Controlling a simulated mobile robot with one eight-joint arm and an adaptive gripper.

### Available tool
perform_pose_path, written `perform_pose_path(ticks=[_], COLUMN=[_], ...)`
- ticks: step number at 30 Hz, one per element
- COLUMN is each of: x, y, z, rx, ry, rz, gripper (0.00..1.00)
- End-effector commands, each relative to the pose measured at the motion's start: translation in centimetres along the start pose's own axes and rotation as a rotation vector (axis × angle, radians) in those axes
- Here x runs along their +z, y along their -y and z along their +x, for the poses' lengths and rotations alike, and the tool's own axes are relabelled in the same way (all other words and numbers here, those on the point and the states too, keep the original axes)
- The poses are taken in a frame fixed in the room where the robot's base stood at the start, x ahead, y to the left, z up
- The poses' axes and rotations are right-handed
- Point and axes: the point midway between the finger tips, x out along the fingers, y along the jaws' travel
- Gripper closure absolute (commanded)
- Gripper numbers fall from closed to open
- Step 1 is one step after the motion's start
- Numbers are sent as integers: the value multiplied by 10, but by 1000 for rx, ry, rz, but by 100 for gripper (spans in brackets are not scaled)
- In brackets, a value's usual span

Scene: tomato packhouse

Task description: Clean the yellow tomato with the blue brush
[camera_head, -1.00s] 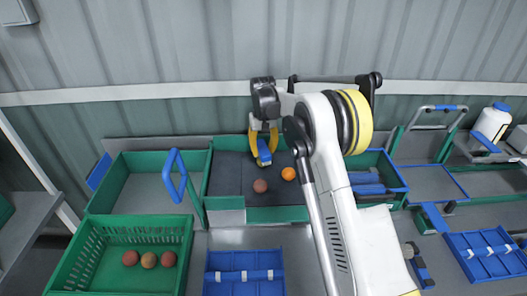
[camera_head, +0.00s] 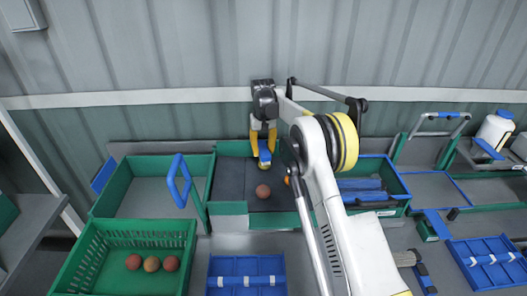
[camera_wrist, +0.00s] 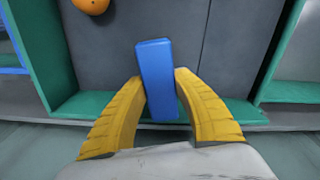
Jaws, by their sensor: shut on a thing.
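My gripper (camera_head: 263,140) has its yellow fingers shut on the blue brush (camera_head: 265,158), over the dark-floored green tray. In the wrist view the brush (camera_wrist: 156,80) stands between my fingertips (camera_wrist: 160,90) as a blue block, slightly tilted. A small yellowish patch (camera_head: 264,167) shows right under the brush in the head view. It may be the yellow tomato, but the brush hides most of it and I cannot tell if they touch. A reddish tomato (camera_head: 263,191) lies in front of it. An orange tomato (camera_head: 287,181) is partly hidden behind my arm; an orange one also shows in the wrist view (camera_wrist: 92,4).
A green crate (camera_head: 84,259) at front left holds three tomatoes. An empty green tray (camera_head: 125,194) with a blue handle (camera_head: 179,181) is to the left. Blue items lie in the tray's right part (camera_head: 360,190). A blue divided tray (camera_head: 246,262) is in front. A wall stands behind.

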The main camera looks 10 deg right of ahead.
Motion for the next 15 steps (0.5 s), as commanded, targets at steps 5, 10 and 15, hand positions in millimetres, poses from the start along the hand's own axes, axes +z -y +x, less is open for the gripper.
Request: perform_pose_path(ticks=[5, 10, 15], x=[0, 10, 20], y=[-2, -2, -1], z=[-1, 0, 0], rx=[2, 2, 1], ry=[-10, -8, -5], rz=[1, 1, 1], gripper=[100, 100, 100])
